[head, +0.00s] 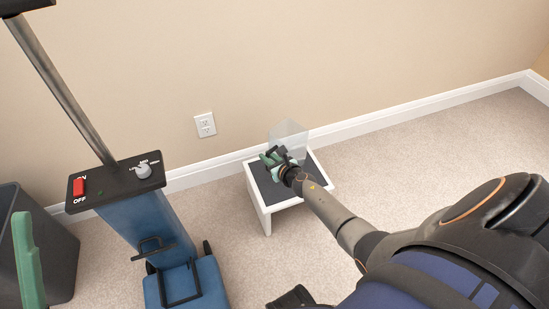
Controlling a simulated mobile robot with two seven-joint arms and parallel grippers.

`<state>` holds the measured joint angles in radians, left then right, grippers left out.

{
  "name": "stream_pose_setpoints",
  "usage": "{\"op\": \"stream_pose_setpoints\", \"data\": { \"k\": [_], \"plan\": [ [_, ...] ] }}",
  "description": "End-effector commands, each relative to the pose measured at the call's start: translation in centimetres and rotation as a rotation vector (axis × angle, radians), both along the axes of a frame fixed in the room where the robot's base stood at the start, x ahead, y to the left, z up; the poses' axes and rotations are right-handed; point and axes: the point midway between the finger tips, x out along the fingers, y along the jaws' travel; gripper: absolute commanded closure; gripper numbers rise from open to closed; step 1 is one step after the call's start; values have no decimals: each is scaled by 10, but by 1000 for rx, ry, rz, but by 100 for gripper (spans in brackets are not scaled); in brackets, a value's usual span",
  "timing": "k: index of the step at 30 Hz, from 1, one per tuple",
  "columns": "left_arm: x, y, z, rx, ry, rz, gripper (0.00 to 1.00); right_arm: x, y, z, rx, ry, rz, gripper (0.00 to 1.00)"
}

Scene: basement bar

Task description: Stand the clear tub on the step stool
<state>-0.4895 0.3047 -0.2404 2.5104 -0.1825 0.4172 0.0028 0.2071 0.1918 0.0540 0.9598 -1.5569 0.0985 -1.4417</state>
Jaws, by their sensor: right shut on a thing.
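The clear tub (289,133) is a see-through container over the back part of the step stool (269,193), which has a white frame and a dark top. My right gripper (274,158), with green fingers, is shut on the tub at its near side. The gripper and wrist cover the tub's lower part, so I cannot tell whether its base touches the stool top. Only a green finger of my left gripper (26,262) shows at the left edge; its opening is not visible.
The stool stands on carpet close to the wall and white baseboard. A blue machine (150,215) with a metal pole and red switch stands left of it, beside a dark bin (55,255). An outlet (205,125) is on the wall. Carpet right of the stool is clear.

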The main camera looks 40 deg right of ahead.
Motion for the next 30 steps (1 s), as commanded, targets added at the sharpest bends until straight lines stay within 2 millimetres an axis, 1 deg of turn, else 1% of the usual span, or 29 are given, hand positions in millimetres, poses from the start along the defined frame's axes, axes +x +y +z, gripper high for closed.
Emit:
{"op": "stream_pose_setpoints", "data": {
  "k": [1, 3, 6, 14, 17, 18, 21, 24, 30],
  "plan": [
    [0, -1, -18, -3, 7, -9, 50, 3, -7, -14, -2, -3, -2, 100],
    [1, -2, -29, 0, 15, -10, 50, 5, -14, -22, -3, -4, -3, 100],
    [2, -3, -39, 3, 21, -12, 50, 7, -21, -29, -2, -3, -2, 100],
    [2, -5, -48, 17, 22, -7, 50, 10, -29, -35, -4, -3, -1, 100],
    [2, -6, -59, 25, 21, -4, 50, 11, -35, -44, -3, -3, -3, 100],
    [2, -7, -65, 29, 23, -1, 50, 12, -36, -50, -1, -2, -2, 100],
    [4, -8, -81, 43, 30, 3, 50, 11, -34, -65, -1, -2, -2, 100],
    [4, -11, -90, 51, 35, 7, 50, 12, -35, -72, -3, -3, -2, 100],
    [5, -11, -88, 43, 38, 9, 50, 12, -35, -70, -4, -3, -1, 100]
  ]
}}
